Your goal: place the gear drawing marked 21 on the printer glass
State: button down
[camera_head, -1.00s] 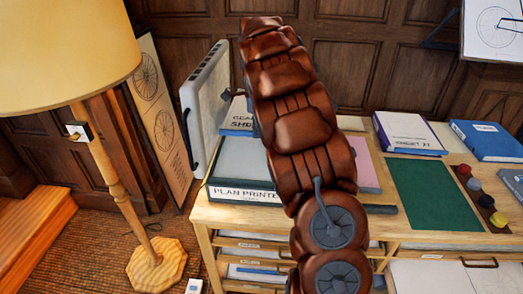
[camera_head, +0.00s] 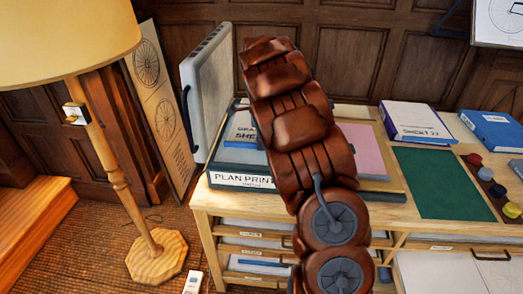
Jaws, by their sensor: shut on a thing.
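The gear drawing (camera_head: 242,131) is a pale sheet-like item with a blue edge. "GEA…" and "SHE…" can be read; its number is hidden behind my arm. It is over the left part of the plan printer (camera_head: 216,179), but I cannot tell whether it touches the glass. The printer's grey lid (camera_head: 207,85) stands open, and its front label is partly covered. My gripper (camera_head: 240,104) shows only as a small dark grey part at the drawing's back edge. It is shut on the drawing; my brown arm hides the rest.
A pink sheet (camera_head: 366,150) lies right of my arm. A lamp (camera_head: 128,170) stands left.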

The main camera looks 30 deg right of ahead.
aim_at(261, 160)
jog(key=shift+f+p, duration=0.45)
jog(key=shift+f, duration=2.1)
jog(key=c, duration=1.2)
grip_release()
jog(key=shift+o, duration=0.2)
notch_tip(261, 160, up, 11)
jog(key=shift+f+b, duration=0.1)
jog(key=shift+b, duration=0.85)
jog(key=shift+r, duration=0.65)
